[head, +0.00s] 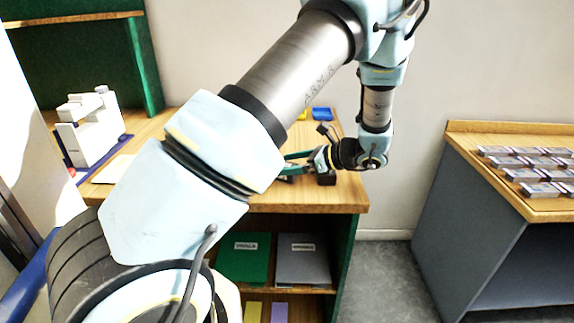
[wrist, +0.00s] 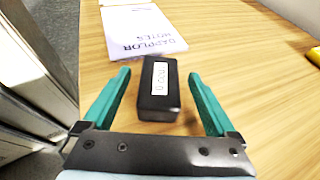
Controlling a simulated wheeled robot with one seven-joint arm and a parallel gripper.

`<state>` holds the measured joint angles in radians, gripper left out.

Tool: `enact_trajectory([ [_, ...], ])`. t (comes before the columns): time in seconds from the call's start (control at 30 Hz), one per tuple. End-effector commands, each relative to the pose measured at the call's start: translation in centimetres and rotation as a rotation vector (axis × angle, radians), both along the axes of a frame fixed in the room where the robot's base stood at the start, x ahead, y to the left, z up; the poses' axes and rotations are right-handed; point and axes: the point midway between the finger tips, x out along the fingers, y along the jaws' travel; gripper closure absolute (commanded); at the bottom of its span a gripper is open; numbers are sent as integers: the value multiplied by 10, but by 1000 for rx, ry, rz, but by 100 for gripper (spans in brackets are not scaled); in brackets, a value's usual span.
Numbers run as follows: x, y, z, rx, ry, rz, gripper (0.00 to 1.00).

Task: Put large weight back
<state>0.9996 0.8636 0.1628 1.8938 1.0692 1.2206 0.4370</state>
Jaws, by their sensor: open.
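In the wrist view a black block (wrist: 158,112) with a white label lies on the wooden table; it looks like the weight, but I cannot read the label clearly. My gripper (wrist: 158,76) is open, with one teal finger on each side of the block and a visible gap to both. In the head view my gripper (head: 293,161) is low over the desk near its front edge, partly behind my own arm. The block cannot be made out surely there.
A notes sheet (wrist: 143,30) lies beyond the block. The wooden desk (head: 345,193) has shelves with a green binder (head: 243,259) and a grey binder (head: 303,260) below. A white device (head: 88,128) stands at left. A second table (head: 520,138) holds several small boxes at right.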

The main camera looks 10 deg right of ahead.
Motion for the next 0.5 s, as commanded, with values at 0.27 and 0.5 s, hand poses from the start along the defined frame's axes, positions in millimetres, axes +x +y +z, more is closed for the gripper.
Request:
enact_trajectory([
  [0.27, -25, -40, 15, -4, -3, -4, 8],
  [0.5, -49, -75, 34, -4, -2, -4, 8],
])
